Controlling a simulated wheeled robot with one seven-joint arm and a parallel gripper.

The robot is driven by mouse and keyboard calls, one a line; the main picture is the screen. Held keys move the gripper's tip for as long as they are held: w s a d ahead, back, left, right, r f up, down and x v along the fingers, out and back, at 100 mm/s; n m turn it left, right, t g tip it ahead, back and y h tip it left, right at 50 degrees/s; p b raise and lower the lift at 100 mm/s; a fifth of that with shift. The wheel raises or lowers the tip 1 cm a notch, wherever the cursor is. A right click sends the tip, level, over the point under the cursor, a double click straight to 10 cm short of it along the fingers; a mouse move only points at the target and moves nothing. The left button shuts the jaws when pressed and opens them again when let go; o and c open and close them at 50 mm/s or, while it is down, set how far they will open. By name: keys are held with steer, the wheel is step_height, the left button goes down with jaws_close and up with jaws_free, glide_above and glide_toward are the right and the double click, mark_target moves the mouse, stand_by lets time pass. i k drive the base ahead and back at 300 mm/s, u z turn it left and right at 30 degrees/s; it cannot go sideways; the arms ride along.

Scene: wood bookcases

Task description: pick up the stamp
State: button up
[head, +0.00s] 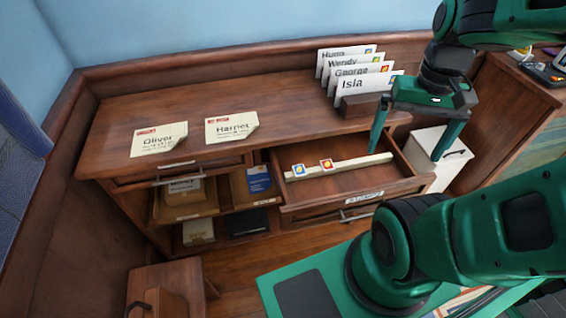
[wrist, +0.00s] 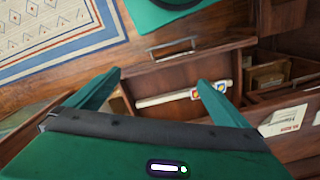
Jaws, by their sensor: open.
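Two small stamps stand on a pale strip (head: 355,164) inside the open drawer (head: 350,188). One is a blue-edged stamp (head: 299,170), and to its right is a red-edged stamp (head: 326,165). Both also show in the wrist view, small, right of centre, near the right finger. My gripper (head: 407,150) is open and empty, with its fingers pointing down, at the right end of the drawer and right of both stamps. In the wrist view, my gripper (wrist: 159,79) has its fingertips spread, with part of the pale strip (wrist: 162,99) visible between them.
Several name envelopes (head: 363,82) stand in a holder (head: 360,105) behind the drawer. Two notes, Oliver (head: 158,139) and Harriet (head: 231,127), lie on the desktop. Open compartments (head: 185,211) are left of the drawer. A white box (head: 440,150) stands at its right.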

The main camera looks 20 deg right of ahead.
mark_target(299, 171)
steer(key=u, duration=0.6)
steer(key=k, duration=1.15)
steer(key=z, duration=0.8)
steer(key=i, duration=1)
